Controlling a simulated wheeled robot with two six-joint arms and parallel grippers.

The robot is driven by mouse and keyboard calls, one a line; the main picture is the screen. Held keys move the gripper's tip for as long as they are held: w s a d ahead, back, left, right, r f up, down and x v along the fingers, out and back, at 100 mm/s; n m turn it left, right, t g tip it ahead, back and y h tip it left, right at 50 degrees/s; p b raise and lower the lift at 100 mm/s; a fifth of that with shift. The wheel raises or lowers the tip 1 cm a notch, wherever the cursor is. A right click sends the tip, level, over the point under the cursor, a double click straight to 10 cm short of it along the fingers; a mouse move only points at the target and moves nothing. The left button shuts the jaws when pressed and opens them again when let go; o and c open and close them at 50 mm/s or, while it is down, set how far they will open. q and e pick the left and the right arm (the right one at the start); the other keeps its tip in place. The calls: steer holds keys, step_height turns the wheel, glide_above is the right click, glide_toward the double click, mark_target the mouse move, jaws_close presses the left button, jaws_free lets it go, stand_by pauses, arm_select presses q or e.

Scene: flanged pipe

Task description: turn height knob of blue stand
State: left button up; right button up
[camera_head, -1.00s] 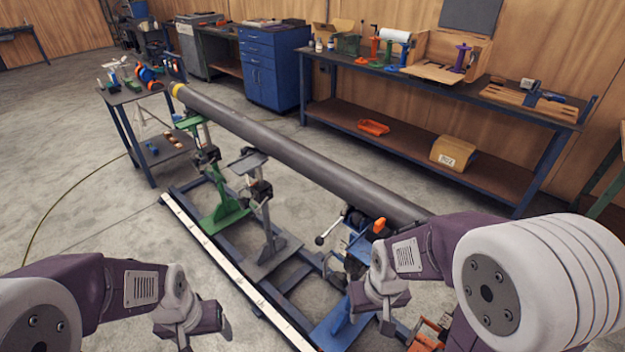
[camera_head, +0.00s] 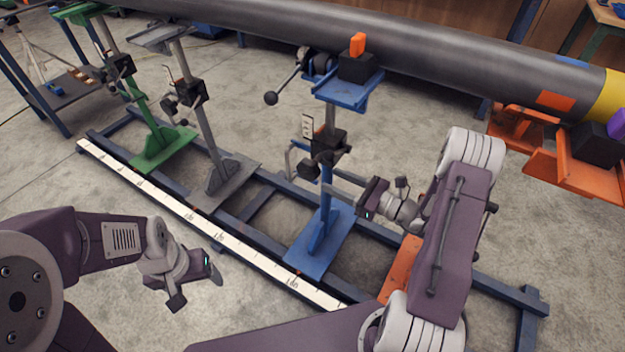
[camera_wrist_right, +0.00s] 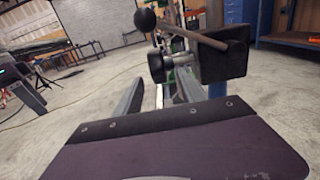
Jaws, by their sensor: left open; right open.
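The blue stand (camera_head: 325,222) rises from a blue base plate in the head view, with a blue top plate under the pipe. A black clamp block (camera_head: 329,143) sits on its post, and the dark height knob (camera_head: 308,168) is at the block's lower left. My right gripper (camera_head: 336,190) is beside the post, just below the block; its jaws are open. In the right wrist view, the block (camera_wrist_right: 222,60) and a lever with a black ball (camera_wrist_right: 145,20) show above the two separated fingers (camera_wrist_right: 158,90). Contact cannot be told. My left gripper (camera_head: 196,288) is open and empty at lower left.
The grey pipe (camera_head: 430,55) runs across the top of the head view. A grey stand (camera_head: 195,110) and a green stand (camera_head: 135,95) stand left of the blue one. An orange stand (camera_head: 565,160) is at right. A white ruled rail (camera_head: 200,222) runs in front.

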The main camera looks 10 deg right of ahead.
mark_target(307, 168)
steer(key=shift+r, duration=0.15)
steer(key=b+x, duration=0.3)
steer(key=x, duration=0.5)
steer(key=shift+a, duration=0.35)
steer(key=shift+w+a, duration=0.2)
steer(key=shift+w, duration=0.1)
